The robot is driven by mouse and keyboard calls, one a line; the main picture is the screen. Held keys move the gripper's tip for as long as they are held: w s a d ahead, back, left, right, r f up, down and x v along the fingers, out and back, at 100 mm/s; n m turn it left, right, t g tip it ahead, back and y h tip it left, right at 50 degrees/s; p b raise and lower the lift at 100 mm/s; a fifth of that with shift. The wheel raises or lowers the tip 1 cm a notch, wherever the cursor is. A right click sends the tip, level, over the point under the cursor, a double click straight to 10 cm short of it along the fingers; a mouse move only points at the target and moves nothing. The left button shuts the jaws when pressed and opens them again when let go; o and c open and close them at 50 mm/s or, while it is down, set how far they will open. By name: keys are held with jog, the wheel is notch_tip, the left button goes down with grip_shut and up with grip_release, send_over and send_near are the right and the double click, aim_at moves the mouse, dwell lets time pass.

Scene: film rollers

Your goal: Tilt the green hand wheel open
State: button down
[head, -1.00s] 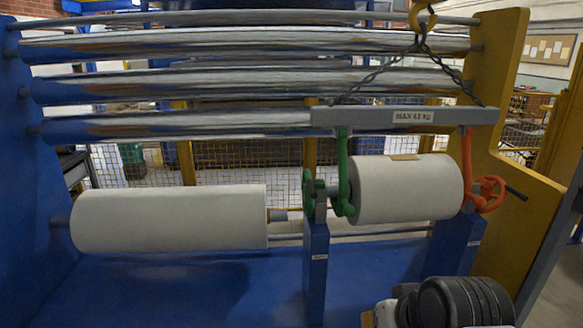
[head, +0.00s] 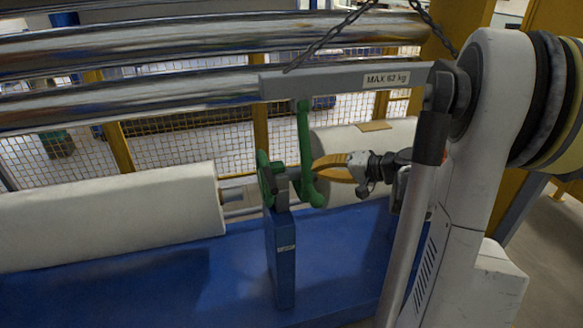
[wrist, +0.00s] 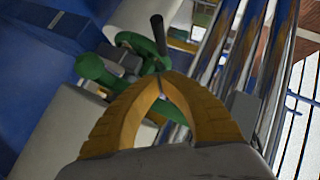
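The green hand wheel (head: 266,180) stands upright, nearly edge-on, on top of a blue post (head: 285,258) in the head view. A green hook arm (head: 304,140) hangs just right of it from the grey lifting beam (head: 330,83). My gripper (head: 315,167) is right of the hook, its orange fingers bowed with their tips together, holding nothing. In the wrist view, the green wheel (wrist: 138,43) with its black handle (wrist: 158,32) shows just beyond the fingertips (wrist: 166,76). I cannot tell whether the tips touch any green part. The fingers hide part of it.
A white roll (head: 110,212) lies left of the post, and another white roll (head: 350,142) lies behind my gripper. Chrome rollers (head: 200,40) run across the back, and a chain (head: 330,38) holds the beam. The blue bed (head: 170,275) in front is clear.

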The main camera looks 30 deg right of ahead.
aim_at(274, 181)
jog(key=w+a+f+b, duration=0.4)
jog(key=w+a+f, duration=0.1)
jog(key=w, duration=0.3)
jog(key=shift+a+f, duration=0.35)
jog(key=shift+a, duration=0.4)
jog(key=shift+w+a, duration=0.15)
jog(key=shift+w+a+f+n+g+h+p, duration=0.15)
jog(key=shift+w+a+n+h+p, duration=0.1)
jog(key=shift+a, duration=0.5)
jog(key=shift+w+a+n+g+h+p, duration=0.15)
jog(key=shift+a+h, duration=0.1)
jog(key=shift+a, duration=0.45)
jog(key=w+a+f+n+g+h, duration=0.1)
jog(key=w+a+f+n+h, duration=0.1)
jog(key=a+f, duration=0.3)
jog(key=shift+w+a+h+b, duration=0.3)
jog(key=shift+a+h+b, duration=0.15)
jog(key=shift+a, duration=1.5)
